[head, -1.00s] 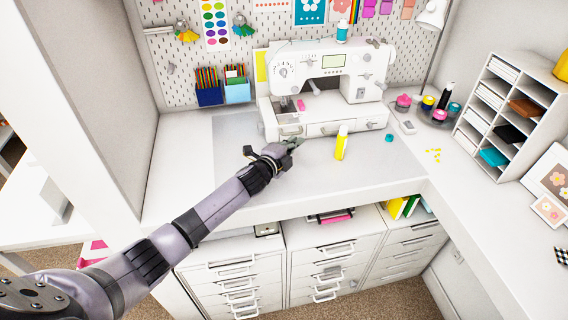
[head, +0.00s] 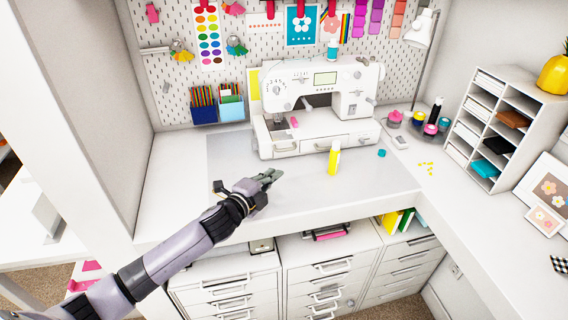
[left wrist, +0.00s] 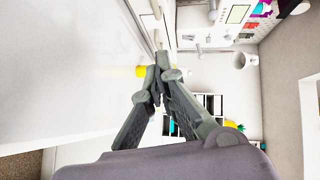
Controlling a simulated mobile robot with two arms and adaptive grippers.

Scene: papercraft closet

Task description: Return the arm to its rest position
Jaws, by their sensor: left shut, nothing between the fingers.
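My left arm comes in from the lower left of the head view. Its gripper (head: 270,178) is over the front left part of the desk, in front of the sewing machine (head: 318,105) and apart from it. In the left wrist view the two fingers (left wrist: 157,85) meet at their tips, shut with nothing between them. My right gripper is in neither view.
A yellow bottle (head: 334,158) stands on the white desk (head: 400,185) right of the gripper. A teal item (head: 381,153) and small yellow pieces lie further right. A cubby shelf (head: 500,120) stands at the right. Drawer units (head: 225,290) are below the desk.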

